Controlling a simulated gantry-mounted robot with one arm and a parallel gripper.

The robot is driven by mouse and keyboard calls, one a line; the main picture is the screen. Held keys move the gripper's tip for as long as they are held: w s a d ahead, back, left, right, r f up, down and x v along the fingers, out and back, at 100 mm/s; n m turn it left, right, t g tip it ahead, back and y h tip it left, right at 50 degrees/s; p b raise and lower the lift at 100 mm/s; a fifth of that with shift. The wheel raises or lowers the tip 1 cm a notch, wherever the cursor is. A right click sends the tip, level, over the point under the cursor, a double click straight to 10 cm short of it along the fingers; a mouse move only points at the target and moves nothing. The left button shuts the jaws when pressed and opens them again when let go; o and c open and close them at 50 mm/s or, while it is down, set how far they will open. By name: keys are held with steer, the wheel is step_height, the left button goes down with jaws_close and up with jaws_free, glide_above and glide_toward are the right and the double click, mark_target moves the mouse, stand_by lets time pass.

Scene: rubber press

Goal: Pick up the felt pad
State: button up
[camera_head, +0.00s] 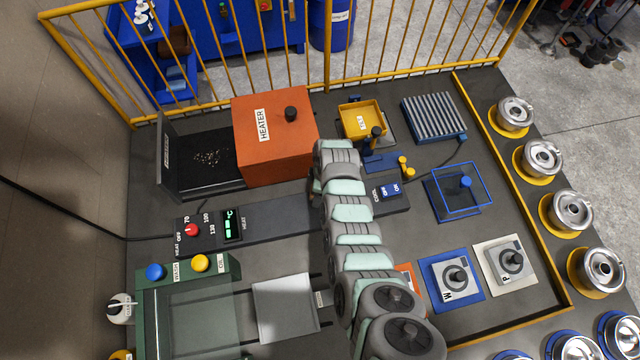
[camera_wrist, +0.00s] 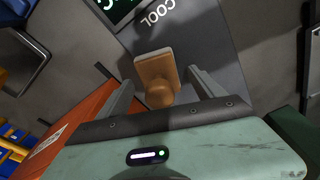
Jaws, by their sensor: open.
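In the wrist view, a tan block with a rounded knob (camera_wrist: 158,68) lies between the fingers of my gripper (camera_wrist: 161,78); I take it to be the felt pad, but no label on it shows. The knob points toward my gripper's palm. The fingers are open, one on each side of it, with gaps visible, so it does not look clamped. In the head view my arm runs up the middle of the bench and hides the pad, and I cannot make out the fingers there.
The orange heater (camera_head: 275,138) stands left of my arm, with a yellow tray (camera_head: 361,119) to its right. A green press (camera_head: 190,310) is at lower left. A dark panel lettered COOL (camera_wrist: 190,30) is near the block. Metal bowls line the right edge.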

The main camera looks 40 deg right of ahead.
jaws_close()
stand_by(0.8)
steer(key=shift+r, duration=0.1)
step_height(320, 180, up, 12)
steer(key=shift+f+b, duration=0.15)
steer(key=shift+b, duration=0.7)
step_height(320, 180, up, 8)
steer(key=p, duration=0.6)
